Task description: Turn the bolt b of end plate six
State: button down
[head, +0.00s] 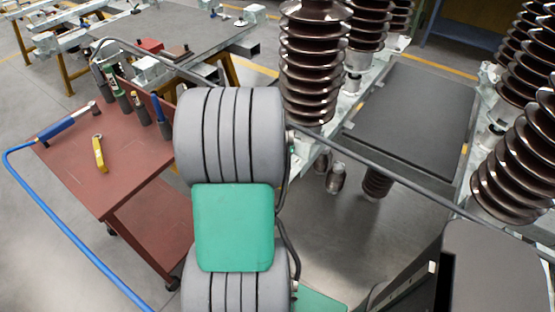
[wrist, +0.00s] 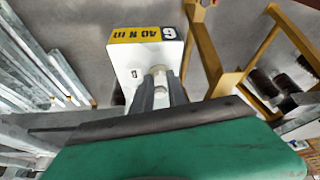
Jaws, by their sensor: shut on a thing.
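In the wrist view, the white end plate (wrist: 148,54) carries a yellow and black label reading 40 N m and a 6, upside down. A pale bolt (wrist: 157,71) stands on its face. My gripper (wrist: 160,88) has its two dark fingers around the bolt's head, one on each side, and is shut on it. In the head view my grey and green arm hides the gripper and the plate.
A red cart (head: 120,165) at the left holds a blue-handled wrench (head: 68,122) and a yellow tool (head: 99,153). Brown ribbed insulators (head: 317,60) stand at the centre and right. In the wrist view, yellow legs (wrist: 202,48) and a grey beam (wrist: 30,50) flank the plate.

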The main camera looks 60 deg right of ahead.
jog(key=n, duration=0.2)
jog(key=n+t, duration=0.2)
jog(key=n, duration=0.1)
jog(key=shift+s+d+n+y+b, duration=0.1)
jog(key=shift+s+n+y+b, duration=0.2)
jog(key=shift+b, duration=0.1)
jog(key=shift+s+n+t+y+b, duration=0.1)
jog(key=shift+n+t+y+b, duration=0.35)
jog(key=shift+n, duration=1.35)
jog(key=shift+t, duration=0.25)
jog(key=c, duration=1.6)
grip_release()
jog(key=shift+v, duration=3.9)
jog(key=shift+o, duration=0.5)
jog(key=shift+d, duration=0.15)
